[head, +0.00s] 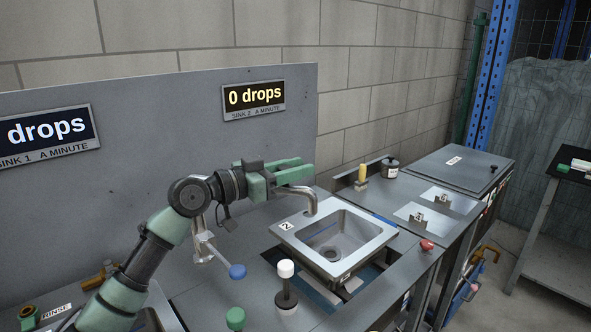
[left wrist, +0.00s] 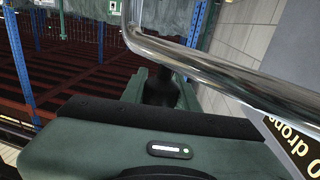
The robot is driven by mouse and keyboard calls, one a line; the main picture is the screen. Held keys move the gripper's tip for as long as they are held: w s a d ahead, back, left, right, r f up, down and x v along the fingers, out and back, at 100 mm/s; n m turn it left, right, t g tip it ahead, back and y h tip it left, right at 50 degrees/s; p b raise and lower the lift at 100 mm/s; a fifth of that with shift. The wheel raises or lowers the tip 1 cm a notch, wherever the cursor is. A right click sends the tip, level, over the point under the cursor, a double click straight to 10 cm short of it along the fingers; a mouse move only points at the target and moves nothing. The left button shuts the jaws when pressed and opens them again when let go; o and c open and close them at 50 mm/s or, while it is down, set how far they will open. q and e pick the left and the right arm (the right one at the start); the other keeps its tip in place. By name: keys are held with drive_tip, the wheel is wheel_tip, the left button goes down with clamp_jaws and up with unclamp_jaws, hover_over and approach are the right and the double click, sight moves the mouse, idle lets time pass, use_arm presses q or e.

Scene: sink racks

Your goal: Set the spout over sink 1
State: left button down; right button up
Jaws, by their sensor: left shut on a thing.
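The chrome spout (head: 310,200) reaches over the left part of sink 2 (head: 377,240), its mouth bent down near the rim. My left gripper (head: 300,171) is shut on the spout above the left side of sink 2. In the left wrist view the chrome tube (left wrist: 215,62) runs close past the fingers. The tap body (head: 203,245) stands left of sink 2, with a blue-knobbed lever (head: 237,271). Sink 1 is mostly out of frame and behind my arm at the lower left; its sign (head: 47,135) is cut off. My right gripper is not in view.
The sink 2 sign (head: 254,98) reads 0 drops. A white-topped knob (head: 286,268) and a green knob (head: 235,318) stand in front of the tap. A red knob (head: 426,245) is right of sink 2. A grey back panel (head: 150,100) rises behind my arm.

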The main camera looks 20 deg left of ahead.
use_arm(q)
drive_tip(key=shift+d+f, duration=0.15)
drive_tip(key=shift+f, duration=0.3)
drive_tip(key=c, duration=1.2)
unclamp_jaws()
drive_tip(key=shift+c, duration=0.2)
drive_tip(key=shift+o, duration=0.9)
drive_tip(key=shift+w+d+r, duration=0.1)
drive_tip(key=shift+w, duration=0.1)
drive_tip(key=shift+s+r, duration=0.1)
drive_tip(key=shift+r, duration=0.05)
wheel_tip(320, 180, up, 20)
